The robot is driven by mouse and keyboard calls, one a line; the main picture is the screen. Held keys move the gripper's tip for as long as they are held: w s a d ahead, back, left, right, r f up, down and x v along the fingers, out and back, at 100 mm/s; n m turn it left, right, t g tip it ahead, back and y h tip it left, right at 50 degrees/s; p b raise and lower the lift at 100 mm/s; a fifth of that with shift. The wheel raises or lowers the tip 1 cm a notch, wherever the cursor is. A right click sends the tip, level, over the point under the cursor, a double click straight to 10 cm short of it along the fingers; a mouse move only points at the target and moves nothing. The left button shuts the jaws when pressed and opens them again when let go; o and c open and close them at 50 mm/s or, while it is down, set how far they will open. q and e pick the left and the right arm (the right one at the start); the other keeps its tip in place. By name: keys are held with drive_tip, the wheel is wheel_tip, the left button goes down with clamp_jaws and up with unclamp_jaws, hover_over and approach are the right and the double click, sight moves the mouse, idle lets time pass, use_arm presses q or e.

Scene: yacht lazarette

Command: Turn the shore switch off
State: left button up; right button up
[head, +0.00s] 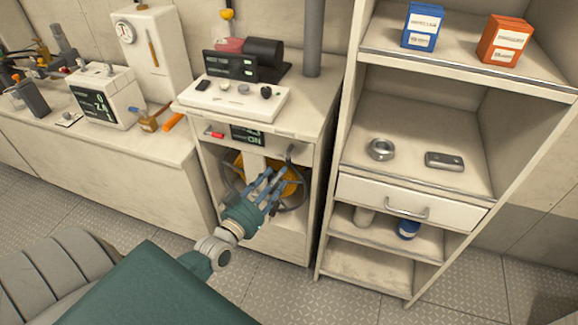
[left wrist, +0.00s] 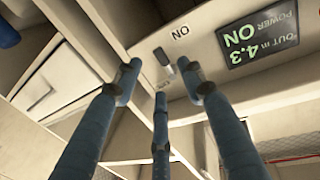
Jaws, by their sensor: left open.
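The shore switch (left wrist: 162,57) is a small lever on the pale front panel of the middle cabinet, beside an "ON" label that appears upside down in the left wrist view. In the head view the switch (head: 290,151) is a small dark shape right of the display. A dark display (left wrist: 258,38) beside it reads "POWER ON"; it also shows in the head view (head: 247,135). My left gripper (head: 274,181) is open and empty, below and in front of the panel. Its blue fingers (left wrist: 161,84) spread around the switch in the wrist picture, apparently without contact. A second label is partly hidden by a finger. My right gripper is out of view.
A red handle (head: 214,134) sits left of the display. A yellow coil (head: 290,185) lies in the open bay behind my gripper. A shelf unit (head: 330,225) with a drawer (head: 400,200) stands close on the right. A bench (head: 160,160) extends left.

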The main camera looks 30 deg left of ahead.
sight(289, 164)
use_arm(q)
drive_tip(key=w, duration=0.6)
drive_tip(key=shift+a, duration=0.1)
clamp_jaws()
